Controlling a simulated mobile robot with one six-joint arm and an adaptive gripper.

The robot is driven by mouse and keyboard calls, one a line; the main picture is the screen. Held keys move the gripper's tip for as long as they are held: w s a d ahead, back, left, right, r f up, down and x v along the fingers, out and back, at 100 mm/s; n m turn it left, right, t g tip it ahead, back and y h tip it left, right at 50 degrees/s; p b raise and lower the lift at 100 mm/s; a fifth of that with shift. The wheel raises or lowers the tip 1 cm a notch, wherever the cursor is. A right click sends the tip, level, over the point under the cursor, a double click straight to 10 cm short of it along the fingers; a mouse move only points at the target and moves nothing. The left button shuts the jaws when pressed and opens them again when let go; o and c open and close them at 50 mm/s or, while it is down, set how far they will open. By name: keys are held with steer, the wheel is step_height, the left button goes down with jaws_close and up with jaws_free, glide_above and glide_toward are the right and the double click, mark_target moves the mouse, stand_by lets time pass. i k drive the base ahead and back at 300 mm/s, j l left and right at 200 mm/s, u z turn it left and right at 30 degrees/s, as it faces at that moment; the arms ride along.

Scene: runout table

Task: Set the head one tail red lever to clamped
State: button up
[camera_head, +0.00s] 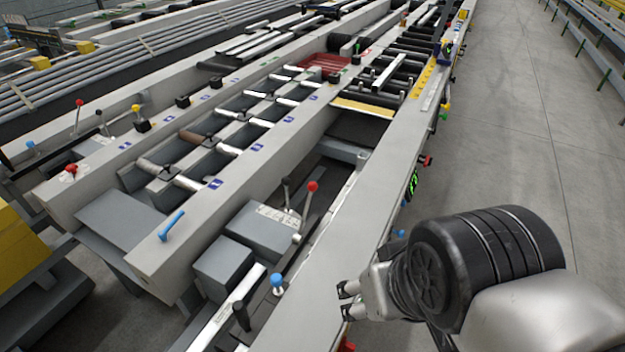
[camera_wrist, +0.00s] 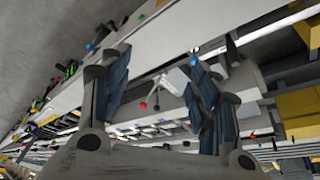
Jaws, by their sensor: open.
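A red-knobbed lever (camera_head: 313,187) stands on the near machine, beside a grey box, its shaft leaning slightly to the right at the top. A red-knobbed lever (camera_wrist: 143,106) also shows between my fingers in the wrist view, some way beyond them. Two more red-knobbed levers, an upright one (camera_head: 80,103) and a lower one (camera_head: 71,169), are at the far left. No readable label tells which is head one tail. My gripper (camera_head: 344,301) is open and empty over the pale rail, to the right of and nearer than the closest red lever, apart from it. Its spread fingers (camera_wrist: 158,88) show in the wrist view.
A blue knob (camera_head: 278,280) and a black-handled lever (camera_head: 241,316) stand close to my gripper's left. A grey box (camera_head: 262,229) adjoins the closest red lever. The long pale rail (camera_head: 345,247) runs away from me. The floor (camera_head: 540,120) at right is clear.

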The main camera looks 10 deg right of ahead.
mark_target(298, 237)
steer(key=i+l+z, duration=0.15)
steer(key=l, duration=0.25)
steer(key=i+l+z, duration=0.15)
steer(key=i+l, duration=0.35)
steer(key=i, duration=0.15)
steer(key=i+l, duration=0.15)
steer(key=i, duration=0.2)
steer(key=z, duration=0.05)
